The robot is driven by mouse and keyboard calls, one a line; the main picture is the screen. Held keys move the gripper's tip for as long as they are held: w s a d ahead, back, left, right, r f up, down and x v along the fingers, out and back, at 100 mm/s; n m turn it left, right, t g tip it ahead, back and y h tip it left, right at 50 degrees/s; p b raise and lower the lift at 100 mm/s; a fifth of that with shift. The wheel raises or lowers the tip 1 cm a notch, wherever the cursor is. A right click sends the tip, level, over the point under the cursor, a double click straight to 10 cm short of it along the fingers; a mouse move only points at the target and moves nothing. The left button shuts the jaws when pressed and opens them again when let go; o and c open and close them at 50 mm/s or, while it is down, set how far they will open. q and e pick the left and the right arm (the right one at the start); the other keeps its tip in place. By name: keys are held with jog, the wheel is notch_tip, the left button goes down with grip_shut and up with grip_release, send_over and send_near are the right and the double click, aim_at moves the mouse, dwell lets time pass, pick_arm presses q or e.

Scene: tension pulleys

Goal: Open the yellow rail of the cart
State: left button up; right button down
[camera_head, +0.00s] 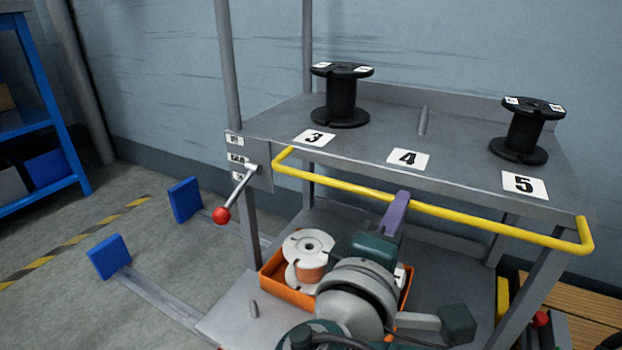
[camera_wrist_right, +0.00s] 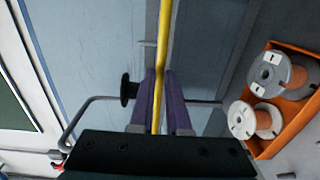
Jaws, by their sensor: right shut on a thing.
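The yellow rail (camera_head: 340,183) runs along the front of the grey cart's (camera_head: 455,180) top shelf, with bent ends at left and right. My right gripper (camera_head: 398,203) reaches up from below and meets the rail near its middle. In the right wrist view the yellow rail (camera_wrist_right: 163,40) passes between the two purple fingers of my right gripper (camera_wrist_right: 161,90), which are shut on it. The far finger is partly hidden in the head view. My left gripper is not in view.
Two black spools (camera_head: 343,95) stand on the top shelf behind number labels. A red-knobbed lever (camera_head: 222,214) sits at the cart's left post. An orange bin (camera_head: 272,272) with white and copper spools is on the lower shelf, beside my right arm. Blue plates (camera_head: 108,257) stand on the floor at left.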

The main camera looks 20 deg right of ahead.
jog(key=shift+s+f, duration=0.1)
jog(key=shift+f, duration=0.3)
jog(key=c, duration=0.9)
grip_release()
jog(key=shift+d+r, duration=0.1)
jog(key=shift+r, duration=0.05)
jog(key=p+v, duration=0.1)
jog(key=v, duration=0.9)
